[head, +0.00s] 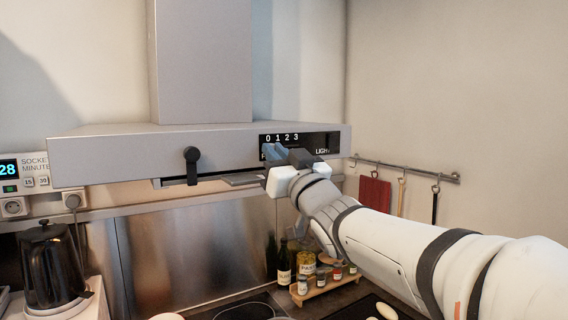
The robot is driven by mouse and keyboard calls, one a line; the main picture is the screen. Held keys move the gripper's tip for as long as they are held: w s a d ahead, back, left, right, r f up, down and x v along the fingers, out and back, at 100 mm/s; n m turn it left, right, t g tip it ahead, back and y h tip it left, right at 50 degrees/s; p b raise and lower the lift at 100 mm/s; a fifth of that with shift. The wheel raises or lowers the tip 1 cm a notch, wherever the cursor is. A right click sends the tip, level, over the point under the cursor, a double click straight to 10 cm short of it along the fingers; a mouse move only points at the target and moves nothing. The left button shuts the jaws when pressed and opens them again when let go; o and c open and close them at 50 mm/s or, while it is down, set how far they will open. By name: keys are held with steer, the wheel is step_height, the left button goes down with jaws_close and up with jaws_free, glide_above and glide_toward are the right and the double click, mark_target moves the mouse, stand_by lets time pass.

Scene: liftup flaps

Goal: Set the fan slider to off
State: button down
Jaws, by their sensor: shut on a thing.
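The range hood's black control panel (308,142) carries the marks 0 1 2 3 along its top, with a label starting with F and the label LIGHT below. My gripper (273,152) is at the left part of this panel, just under the 0 and 1 marks. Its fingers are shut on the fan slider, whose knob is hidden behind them. The slider's exact position against the marks cannot be made out.
The grey hood (110,150) has a black handle (192,165) at its front. Below stand a black kettle (52,265), bottles (284,262) and a small spice rack (322,288). A rail (405,169) with hanging utensils is on the right wall.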

steer(key=c, duration=1.5)
jaws_free()
steer(key=shift+s+a, duration=0.1)
steer(key=shift+a, duration=0.1)
steer(key=shift+c, duration=0.2)
steer(key=shift+o, duration=0.5)
steer(key=shift+d, duration=0.1)
steer(key=b+v, duration=0.2)
steer(key=v, duration=0.5)
steer(key=shift+s+d+b, duration=0.25)
steer(key=shift+b, duration=0.1)
steer(key=shift+f, duration=0.2)
